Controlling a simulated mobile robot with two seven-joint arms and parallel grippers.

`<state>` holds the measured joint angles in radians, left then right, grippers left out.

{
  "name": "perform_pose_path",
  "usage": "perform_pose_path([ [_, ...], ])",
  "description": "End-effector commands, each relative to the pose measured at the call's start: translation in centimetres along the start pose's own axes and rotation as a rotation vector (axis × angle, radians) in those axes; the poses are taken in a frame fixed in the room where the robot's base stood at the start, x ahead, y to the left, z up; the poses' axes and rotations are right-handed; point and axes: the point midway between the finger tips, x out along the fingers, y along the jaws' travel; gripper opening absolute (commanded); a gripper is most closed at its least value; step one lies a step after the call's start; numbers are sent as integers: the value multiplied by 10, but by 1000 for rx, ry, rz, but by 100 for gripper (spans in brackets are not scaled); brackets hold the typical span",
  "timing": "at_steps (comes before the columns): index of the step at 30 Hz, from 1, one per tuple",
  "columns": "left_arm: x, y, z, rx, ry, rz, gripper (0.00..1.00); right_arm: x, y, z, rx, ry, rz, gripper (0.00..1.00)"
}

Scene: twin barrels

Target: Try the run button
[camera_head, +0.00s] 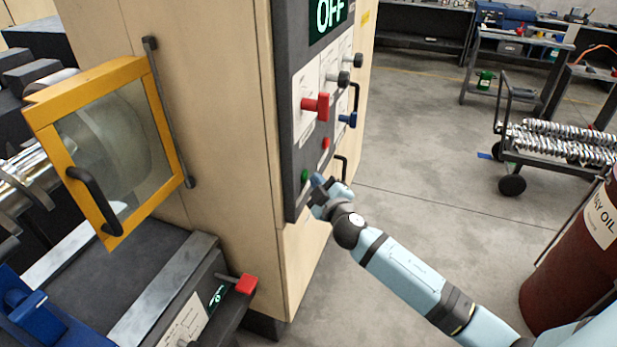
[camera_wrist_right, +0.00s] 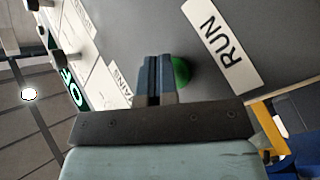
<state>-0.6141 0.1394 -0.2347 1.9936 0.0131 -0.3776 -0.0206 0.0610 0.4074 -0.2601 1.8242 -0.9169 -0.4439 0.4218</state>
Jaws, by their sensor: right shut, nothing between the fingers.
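The green run button (camera_head: 304,175) sits low on the dark control panel (camera_head: 288,150) of the beige cabinet. In the right wrist view the green button (camera_wrist_right: 181,71) is partly hidden behind my fingers, beside the white RUN label (camera_wrist_right: 222,45). My right gripper (camera_head: 317,183) is shut and empty, with its fingertips (camera_wrist_right: 155,72) at the button; I cannot tell whether they touch it. A display (camera_head: 331,14) at the panel's top reads OFF. My left gripper is not in view.
A red button (camera_head: 325,143), a red switch handle (camera_head: 317,105) and dark knobs (camera_head: 344,79) share the panel. A yellow-framed guard (camera_head: 112,150) stands left. A dark red oil barrel (camera_head: 560,285) and a loaded cart (camera_head: 508,160) stand right; floor between is clear.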

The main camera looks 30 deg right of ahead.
Motion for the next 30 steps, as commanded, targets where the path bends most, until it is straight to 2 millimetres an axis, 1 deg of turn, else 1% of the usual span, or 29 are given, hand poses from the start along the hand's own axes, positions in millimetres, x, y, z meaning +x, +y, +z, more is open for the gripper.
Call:
perform_pose_path([
  [16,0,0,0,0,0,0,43,1,-1,-2,1,1,0,0],
  [30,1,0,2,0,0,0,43,-12,8,8,0,0,-1,0],
])
